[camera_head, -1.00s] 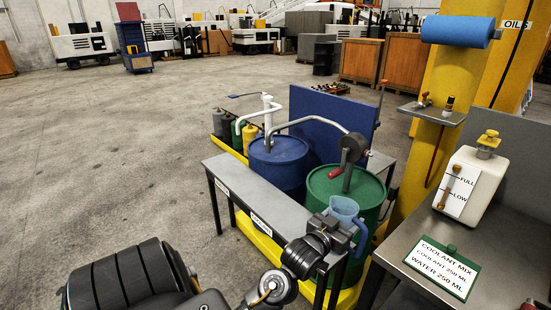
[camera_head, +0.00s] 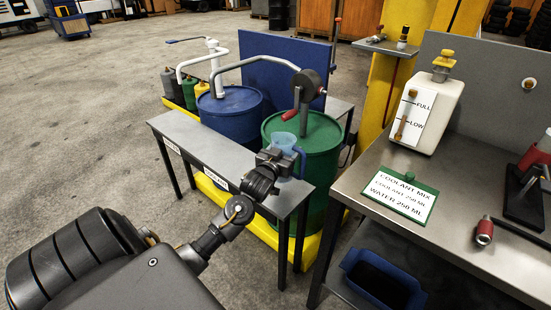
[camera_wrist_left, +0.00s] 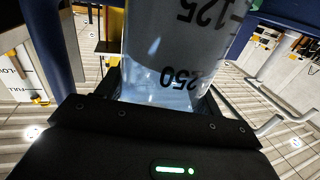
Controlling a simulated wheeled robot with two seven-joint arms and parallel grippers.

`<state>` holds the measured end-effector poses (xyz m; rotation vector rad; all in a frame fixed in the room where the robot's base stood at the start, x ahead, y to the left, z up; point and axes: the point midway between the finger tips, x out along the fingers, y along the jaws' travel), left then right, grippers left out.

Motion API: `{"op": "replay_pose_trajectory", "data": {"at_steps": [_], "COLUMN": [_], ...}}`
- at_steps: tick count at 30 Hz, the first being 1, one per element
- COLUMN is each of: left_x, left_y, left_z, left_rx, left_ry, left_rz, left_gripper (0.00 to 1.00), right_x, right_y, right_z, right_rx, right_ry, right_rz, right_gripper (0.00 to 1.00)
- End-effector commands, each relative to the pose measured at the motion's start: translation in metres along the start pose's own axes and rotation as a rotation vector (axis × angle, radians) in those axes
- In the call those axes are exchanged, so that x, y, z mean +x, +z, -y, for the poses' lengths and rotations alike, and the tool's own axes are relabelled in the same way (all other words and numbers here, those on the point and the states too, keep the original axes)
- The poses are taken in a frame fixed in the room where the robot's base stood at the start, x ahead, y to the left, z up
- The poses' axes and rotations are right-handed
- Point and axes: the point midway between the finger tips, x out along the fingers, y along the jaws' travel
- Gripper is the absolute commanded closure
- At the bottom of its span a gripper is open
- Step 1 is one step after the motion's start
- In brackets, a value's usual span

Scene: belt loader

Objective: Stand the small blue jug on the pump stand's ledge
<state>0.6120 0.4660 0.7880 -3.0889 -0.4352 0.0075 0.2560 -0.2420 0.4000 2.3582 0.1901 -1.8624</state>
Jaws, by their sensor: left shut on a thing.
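The small blue jug (camera_head: 285,143) is translucent and pale blue with a darker blue handle. My left gripper (camera_head: 277,160) is shut on it. In the left wrist view the jug (camera_wrist_left: 180,50) fills the space between the fingers, showing the marks 125 and 250 upside down. The pump stand's ledge (camera_head: 205,141) is a long grey shelf on dark legs, with white labels along its front edge. The jug appears over the ledge's right part, in front of the green drum; I cannot tell whether its base touches. My right gripper is not in view.
A blue drum (camera_head: 230,105) and a green drum (camera_head: 305,150) with pumps and pipes stand behind the ledge. At right, a metal bench (camera_head: 360,180) holds a white tank (camera_head: 428,115) and a coolant mix sign (camera_head: 402,195). The ledge's left part is clear.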

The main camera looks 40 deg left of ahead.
Motion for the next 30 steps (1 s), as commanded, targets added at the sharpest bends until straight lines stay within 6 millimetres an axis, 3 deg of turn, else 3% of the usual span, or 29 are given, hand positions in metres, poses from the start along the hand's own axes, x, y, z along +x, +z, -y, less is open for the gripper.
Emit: {"op": "replay_pose_trajectory", "data": {"at_steps": [3,11,18,28,29,30], "left_x": [-0.001,-0.001,-0.001,-0.001,-0.001,-0.001], "left_y": [0.015,0.024,0.055,0.057,0.059,0.058], "left_z": [0.001,0.002,0.001,0.001,0.001,0.001], "left_rx": [-0.001,0.0,0.0,0.0,0.0,0.0], "left_ry": [-0.002,-0.003,-0.004,-0.004,-0.004,-0.004], "left_rz": [-0.002,-0.001,-0.001,-0.002,0.0,0.0], "left_gripper": [0.65,0.65,0.65,0.65,0.32,0.27], "right_x": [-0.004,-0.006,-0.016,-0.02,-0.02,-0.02], "right_y": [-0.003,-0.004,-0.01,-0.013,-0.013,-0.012], "right_z": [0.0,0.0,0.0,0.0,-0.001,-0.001], "right_rx": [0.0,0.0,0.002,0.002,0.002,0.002], "right_ry": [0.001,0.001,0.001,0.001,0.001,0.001], "right_rz": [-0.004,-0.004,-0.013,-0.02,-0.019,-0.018], "right_gripper": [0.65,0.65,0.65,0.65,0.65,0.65]}}
